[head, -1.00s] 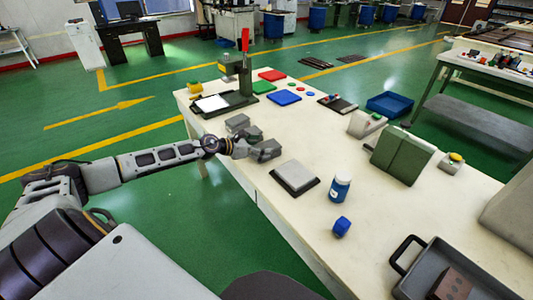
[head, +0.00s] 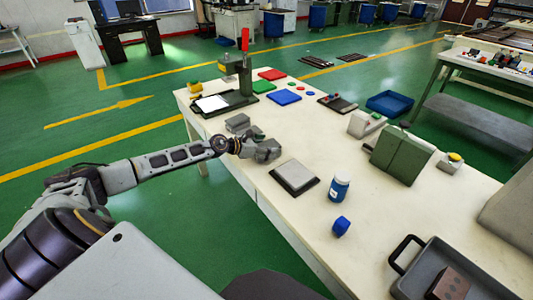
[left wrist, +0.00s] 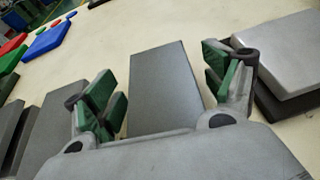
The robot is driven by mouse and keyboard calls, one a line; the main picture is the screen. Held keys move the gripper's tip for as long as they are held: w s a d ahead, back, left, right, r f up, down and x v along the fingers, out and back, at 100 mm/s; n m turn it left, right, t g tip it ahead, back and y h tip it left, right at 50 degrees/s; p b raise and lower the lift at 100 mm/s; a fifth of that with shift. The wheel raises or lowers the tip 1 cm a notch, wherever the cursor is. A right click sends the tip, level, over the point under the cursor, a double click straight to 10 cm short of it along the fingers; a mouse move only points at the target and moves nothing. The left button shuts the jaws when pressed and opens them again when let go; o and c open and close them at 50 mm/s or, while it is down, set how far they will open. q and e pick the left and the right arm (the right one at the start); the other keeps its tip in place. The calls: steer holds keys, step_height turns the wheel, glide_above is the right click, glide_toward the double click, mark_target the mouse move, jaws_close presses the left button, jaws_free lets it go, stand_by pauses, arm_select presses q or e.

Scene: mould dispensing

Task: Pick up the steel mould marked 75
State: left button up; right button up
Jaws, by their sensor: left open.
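Several grey steel moulds lie on the cream table by my left gripper (head: 254,146). One grey mould (left wrist: 163,88) lies between the two green-padded fingers of my left gripper in the left wrist view. The fingers are open, one on either side of it, and it is not held. In the head view this mould (head: 268,151) is partly covered by the gripper. Another grey mould (head: 237,123) lies just behind, and more grey blocks (left wrist: 52,130) show at the left of the wrist view. I cannot read any number. My right gripper is not in view.
A light grey plate on a black base (head: 294,176) sits close to the right of the gripper. A blue-capped bottle (head: 339,189) and a blue block (head: 341,227) stand nearer. A press (head: 240,75) with a red handle stands behind the moulds.

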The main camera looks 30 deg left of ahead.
arm_select(q)
steer(key=shift+c, duration=0.4)
steer(key=c, duration=1.4)
steer(key=shift+o, duration=0.2)
steer(key=shift+r, duration=0.15)
